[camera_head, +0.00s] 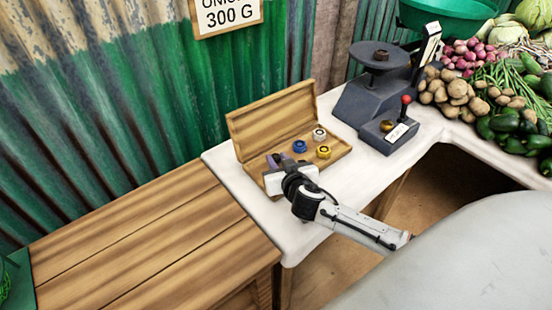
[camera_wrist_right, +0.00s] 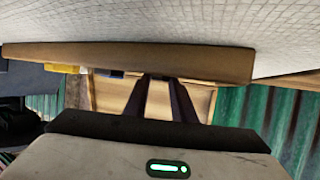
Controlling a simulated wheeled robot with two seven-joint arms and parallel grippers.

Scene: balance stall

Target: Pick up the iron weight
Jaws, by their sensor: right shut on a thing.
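The open wooden weight box (camera_head: 340,148) stands on the white counter with its lid up at the back. In it I see a blue weight (camera_head: 299,146), a silver-grey weight (camera_head: 319,134) and a yellow weight (camera_head: 323,152). My right gripper (camera_head: 278,161) is at the left end of the box, its fingers down inside. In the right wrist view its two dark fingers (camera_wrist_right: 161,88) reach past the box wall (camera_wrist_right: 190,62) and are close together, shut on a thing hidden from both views. No iron weight shows apart from the gripper. My left gripper is not in view.
A dark grey scale (camera_head: 362,100) with a red-knobbed lever stands right of the box. Potatoes (camera_head: 450,92), onions and green vegetables lie further right. A wooden bench (camera_head: 150,240) is at left. The counter left of the box is bare.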

